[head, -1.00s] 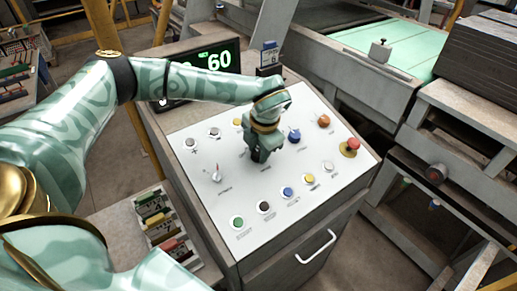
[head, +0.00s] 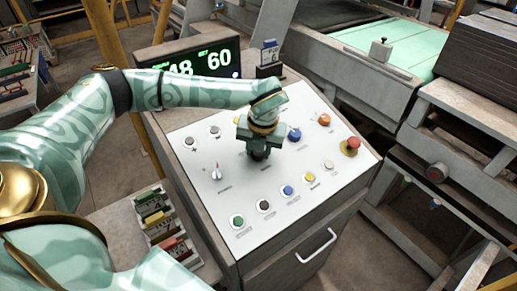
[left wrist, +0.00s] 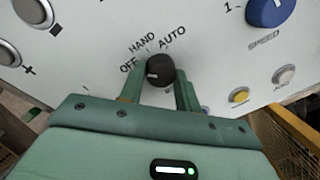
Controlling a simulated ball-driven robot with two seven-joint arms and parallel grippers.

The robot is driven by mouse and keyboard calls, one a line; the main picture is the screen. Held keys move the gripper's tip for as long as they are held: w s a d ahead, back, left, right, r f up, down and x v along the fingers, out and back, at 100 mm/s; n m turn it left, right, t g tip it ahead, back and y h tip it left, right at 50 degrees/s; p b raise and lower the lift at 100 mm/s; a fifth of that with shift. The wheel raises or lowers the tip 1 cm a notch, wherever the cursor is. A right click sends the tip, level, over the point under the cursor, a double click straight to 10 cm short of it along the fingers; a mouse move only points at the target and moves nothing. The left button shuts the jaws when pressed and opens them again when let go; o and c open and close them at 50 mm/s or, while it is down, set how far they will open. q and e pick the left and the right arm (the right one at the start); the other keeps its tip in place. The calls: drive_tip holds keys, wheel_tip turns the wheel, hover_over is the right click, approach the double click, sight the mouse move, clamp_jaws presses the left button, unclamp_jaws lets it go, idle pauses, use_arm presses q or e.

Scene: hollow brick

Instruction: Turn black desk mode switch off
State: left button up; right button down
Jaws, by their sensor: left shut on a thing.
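The black mode switch (left wrist: 160,72) is a round knob on the white panel, with the labels OFF, HAND and AUTO around its upper left side. A small pale mark on the knob points left, roughly toward OFF. My left gripper (left wrist: 159,88) is shut on the knob, one green finger on each side of it. In the head view my left gripper (head: 258,148) is at the middle of the sloping desk panel (head: 200,200), and it hides most of the knob. My right gripper does not show.
Near the gripper are a blue speed knob (head: 294,134), an orange button (head: 324,119), a red emergency button (head: 352,145) and a metal toggle (head: 216,173). A row of coloured buttons lies along the front. A display (head: 200,65) stands behind.

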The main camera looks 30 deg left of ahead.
use_arm(q)
drive_tip(key=shift+w+r+n, duration=0.2)
drive_tip(key=shift+n, duration=0.4)
drive_tip(key=o, duration=0.7)
drive_tip(key=shift+o, duration=1.3)
drive_tip(key=shift+f, duration=0.1)
drive_tip(key=v, duration=1.6)
drive_tip(key=shift+s+d, duration=0.1)
drive_tip(key=shift+s, duration=0.1)
